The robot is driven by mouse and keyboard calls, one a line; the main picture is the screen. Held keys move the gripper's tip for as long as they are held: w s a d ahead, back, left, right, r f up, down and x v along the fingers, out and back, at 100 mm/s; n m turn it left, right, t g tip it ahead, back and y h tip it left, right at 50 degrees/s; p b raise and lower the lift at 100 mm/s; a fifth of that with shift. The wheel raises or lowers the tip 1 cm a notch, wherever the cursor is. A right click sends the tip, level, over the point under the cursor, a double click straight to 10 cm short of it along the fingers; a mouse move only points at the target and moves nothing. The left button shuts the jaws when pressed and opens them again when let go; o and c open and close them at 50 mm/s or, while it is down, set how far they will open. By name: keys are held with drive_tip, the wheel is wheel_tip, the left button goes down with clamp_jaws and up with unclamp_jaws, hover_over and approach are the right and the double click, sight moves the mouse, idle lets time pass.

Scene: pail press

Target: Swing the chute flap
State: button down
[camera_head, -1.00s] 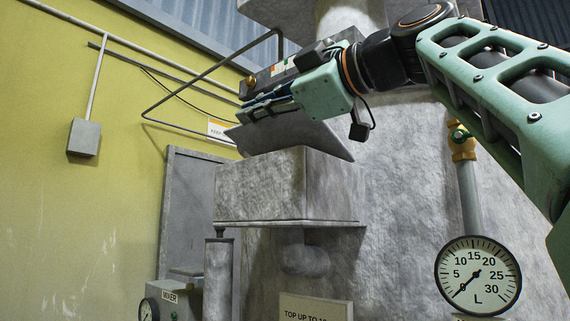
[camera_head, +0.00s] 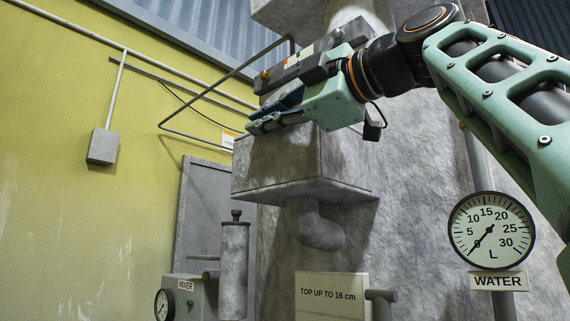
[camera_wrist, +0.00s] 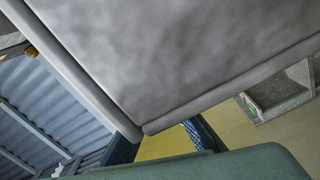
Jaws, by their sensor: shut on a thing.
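The chute is a grey box (camera_head: 285,165) with a down-turned spout (camera_head: 318,228) below it, at the middle of the head view. My gripper (camera_head: 252,134) is at the box's top front edge, its fingers pointing left. In the wrist view the grey flap (camera_wrist: 200,60) is a broad flat plate with rolled edges, and its corner lies between my two dark blue fingertips. My gripper is shut on the flap's edge. In the head view my gripper hides most of the flap, which seems to lie low on the box.
A bent grey bar (camera_head: 205,92) loops out left of my gripper. A water gauge (camera_head: 491,232) stands at the right. A mixer panel (camera_head: 195,297), an upright cylinder (camera_head: 234,270) and a "TOP UP TO 16 cm" sign (camera_head: 330,296) are below.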

drive_tip(key=shift+f, duration=0.3)
drive_tip(key=c, duration=2)
unclamp_jaws()
drive_tip(key=shift+r, duration=0.1)
